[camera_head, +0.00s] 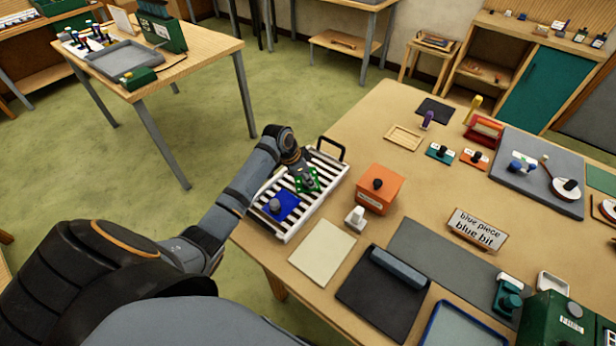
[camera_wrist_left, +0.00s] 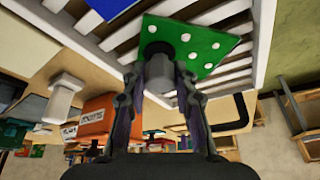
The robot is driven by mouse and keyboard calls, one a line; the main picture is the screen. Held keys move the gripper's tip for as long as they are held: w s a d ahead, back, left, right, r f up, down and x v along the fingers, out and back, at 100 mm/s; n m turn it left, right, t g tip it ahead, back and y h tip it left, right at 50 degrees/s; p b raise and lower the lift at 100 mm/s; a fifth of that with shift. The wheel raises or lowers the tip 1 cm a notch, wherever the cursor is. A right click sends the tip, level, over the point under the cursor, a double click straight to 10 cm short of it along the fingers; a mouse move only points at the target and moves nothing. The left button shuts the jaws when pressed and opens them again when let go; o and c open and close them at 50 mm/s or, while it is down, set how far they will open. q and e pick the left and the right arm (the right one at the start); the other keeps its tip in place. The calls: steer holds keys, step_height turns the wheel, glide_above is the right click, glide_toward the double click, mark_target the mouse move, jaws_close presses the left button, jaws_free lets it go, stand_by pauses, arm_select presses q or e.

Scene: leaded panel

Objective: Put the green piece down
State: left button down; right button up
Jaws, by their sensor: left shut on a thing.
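The green piece (camera_wrist_left: 190,45) is a flat green plate with pale dots and a dark and grey knob on it. My left gripper (camera_wrist_left: 158,78) is shut on that knob. In the head view the green piece (camera_head: 309,180) is at the far part of the white slatted rack (camera_head: 297,226), partly hidden by my left gripper (camera_head: 300,168). It is over the slats; I cannot tell whether it touches them. A blue piece (camera_head: 283,207) with a grey knob lies on the nearer slats, apart from the green piece. My right gripper does not show.
An orange box (camera_head: 379,189) with a dark knob and a small white object (camera_head: 355,218) stand right of the rack. A sign (camera_head: 478,232) reads "blue piece blue bit". A cream sheet (camera_head: 315,252) and a dark board (camera_head: 383,293) lie nearer me.

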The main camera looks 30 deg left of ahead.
arm_select(q)
steer(key=c, duration=1.1)
jaws_free()
steer(key=shift+o, duration=0.3)
steer(key=shift+r, duration=0.2)
steer(key=shift+s+a+r, duration=0.1)
steer(key=shift+a+r, duration=0.05)
steer(key=shift+r, duration=0.2)
steer(key=b+v, duration=0.1)
steer(key=v, duration=1)
steer(key=shift+b, duration=0.35)
steer(key=shift+r, duration=0.1)
